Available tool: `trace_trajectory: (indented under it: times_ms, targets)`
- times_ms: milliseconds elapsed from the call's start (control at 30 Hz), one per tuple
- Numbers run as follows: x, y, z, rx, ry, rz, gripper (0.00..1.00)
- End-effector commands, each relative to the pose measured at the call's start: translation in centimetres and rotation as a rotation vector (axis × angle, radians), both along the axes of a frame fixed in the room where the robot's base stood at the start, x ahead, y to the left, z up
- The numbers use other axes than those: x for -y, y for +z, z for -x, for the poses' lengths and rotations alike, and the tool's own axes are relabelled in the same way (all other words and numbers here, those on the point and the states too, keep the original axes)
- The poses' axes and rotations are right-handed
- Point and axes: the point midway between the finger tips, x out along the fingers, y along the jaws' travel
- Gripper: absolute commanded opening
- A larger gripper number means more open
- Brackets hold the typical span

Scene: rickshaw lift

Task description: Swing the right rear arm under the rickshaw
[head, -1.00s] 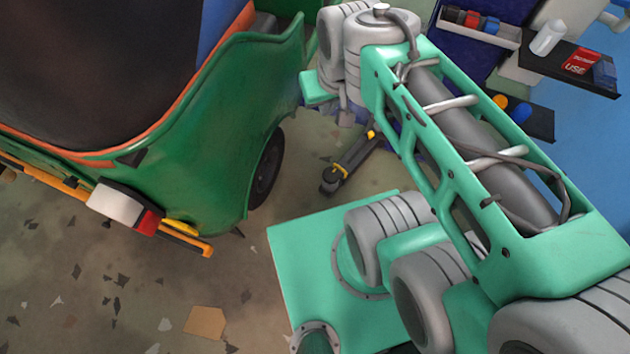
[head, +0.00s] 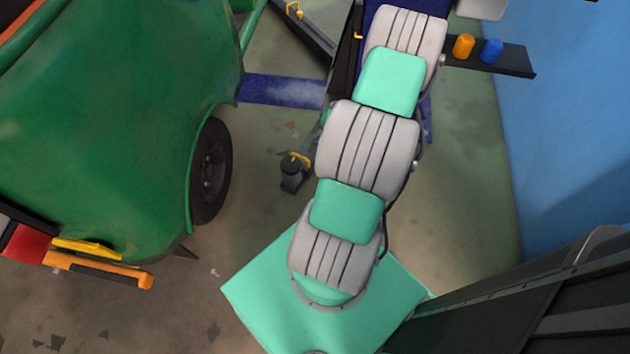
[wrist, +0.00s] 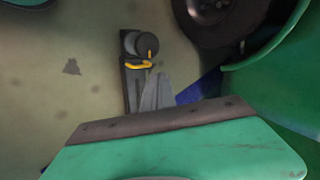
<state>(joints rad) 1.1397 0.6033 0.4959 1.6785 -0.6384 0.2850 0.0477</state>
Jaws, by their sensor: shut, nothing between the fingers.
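The green rickshaw (head: 110,120) fills the left of the head view, its dark wheel (head: 211,170) on the floor side. The lift arm's round dark pad (head: 292,176) with a yellow handle (head: 298,159) sits right of the wheel, outside the body. The rest of that arm is hidden behind my own arm. In the wrist view the lift arm (wrist: 133,85) lies below my gripper, with its pad (wrist: 138,44) at the far end. My gripper's grey fingers (wrist: 157,82) are shut and empty, beside the lift arm; I cannot tell whether they touch it. The head view hides my gripper.
Another dark lift arm (head: 305,32) with a yellow handle shows at the top. A blue lift base (head: 280,92) crosses the floor. A shelf with orange and blue items (head: 505,56) hangs by the blue wall (head: 565,130). The floor between wheel and my base is clear.

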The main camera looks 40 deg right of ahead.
Motion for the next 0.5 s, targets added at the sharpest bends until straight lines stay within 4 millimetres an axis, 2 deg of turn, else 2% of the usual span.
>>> trace_trajectory:
  times_ms: [33, 100, 133, 200, 300, 500]
  targets:
    - [1.4, -7.9, 2.3, 0.034, -0.113, -0.059, 0.00]
    - [2.6, -12.9, 4.4, 0.088, -0.240, -0.112, 0.00]
    - [3.0, -14.5, 5.1, 0.109, -0.285, -0.127, 0.00]
    - [3.6, -17.0, 6.4, 0.146, -0.364, -0.154, 0.00]
    - [3.8, -18.4, 7.0, 0.171, -0.416, -0.171, 0.00]
    - [3.5, -20.1, 5.4, 0.172, -0.418, -0.173, 0.00]
